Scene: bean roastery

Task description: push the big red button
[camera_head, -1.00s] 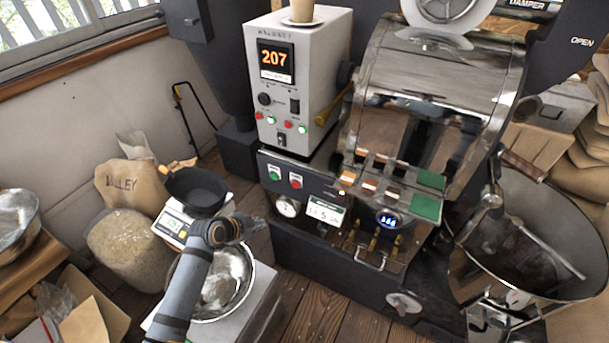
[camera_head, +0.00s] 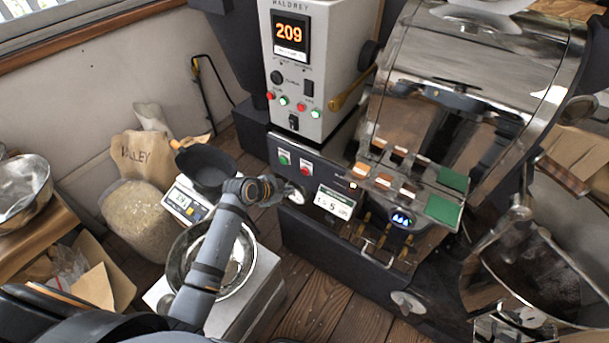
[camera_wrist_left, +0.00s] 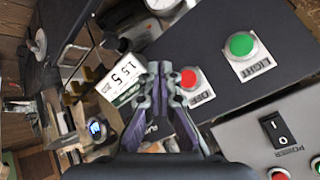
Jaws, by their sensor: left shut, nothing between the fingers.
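The red button (camera_head: 305,170) sits on the dark front panel (camera_head: 345,185) of the roaster, just right of a green button (camera_head: 284,158). In the left wrist view the red button (camera_wrist_left: 189,78) is round, on a white label plate, with the green button (camera_wrist_left: 241,45) to its upper right. My left gripper (camera_head: 284,188) is shut and empty, below and left of the red button in the head view. In the left wrist view its fingertips (camera_wrist_left: 161,70) appear just left of the red button; I see no contact. My right gripper is not in view.
A grey control box (camera_head: 318,70) with small lights and a 209 display stands above the panel.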

